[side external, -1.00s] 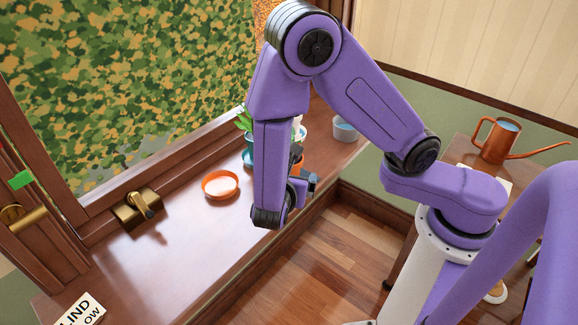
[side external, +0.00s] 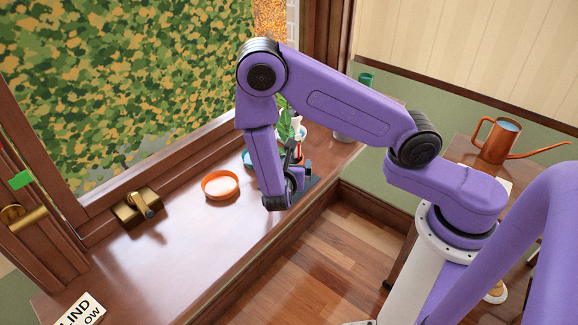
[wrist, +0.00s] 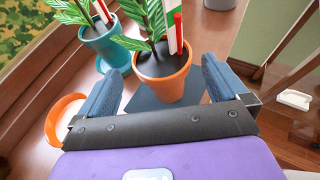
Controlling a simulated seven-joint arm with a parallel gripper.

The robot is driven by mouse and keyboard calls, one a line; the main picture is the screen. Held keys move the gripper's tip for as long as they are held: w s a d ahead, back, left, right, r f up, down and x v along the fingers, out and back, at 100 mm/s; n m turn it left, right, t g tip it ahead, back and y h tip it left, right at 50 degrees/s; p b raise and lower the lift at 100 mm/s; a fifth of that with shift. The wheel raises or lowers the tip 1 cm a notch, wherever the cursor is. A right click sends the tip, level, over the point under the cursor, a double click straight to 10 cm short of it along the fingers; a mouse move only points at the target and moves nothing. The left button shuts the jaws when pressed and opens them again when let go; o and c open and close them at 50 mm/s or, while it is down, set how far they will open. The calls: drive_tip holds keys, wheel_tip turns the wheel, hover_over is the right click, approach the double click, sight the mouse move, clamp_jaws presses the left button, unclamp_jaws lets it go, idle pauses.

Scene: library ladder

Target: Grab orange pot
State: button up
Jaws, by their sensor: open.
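The orange pot (wrist: 165,88) holds a green leafy plant, dark soil and a white tag with a red stick. In the wrist view it stands between the two blue fingers of my gripper (wrist: 161,70), with a gap on each side. My gripper is open and holds nothing. In the side view my gripper (side external: 304,181) is low by the sill's front edge, and my arm hides the orange pot there.
A teal pot (wrist: 103,45) with another plant stands close on the left of the orange pot. An orange dish (side external: 220,185) and a brass latch (side external: 140,207) are further left on the wooden sill (side external: 180,250). A copper watering can (side external: 497,140) stands on a side table.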

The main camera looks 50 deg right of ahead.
drive_tip(key=shift+f+x, duration=0.2)
drive_tip(key=shift+x, duration=2.7)
drive_tip(key=shift+s, duration=0.15)
drive_tip(key=shift+c, duration=0.3)
drive_tip(key=c, duration=1.2)
drive_tip(key=shift+r, duration=0.1)
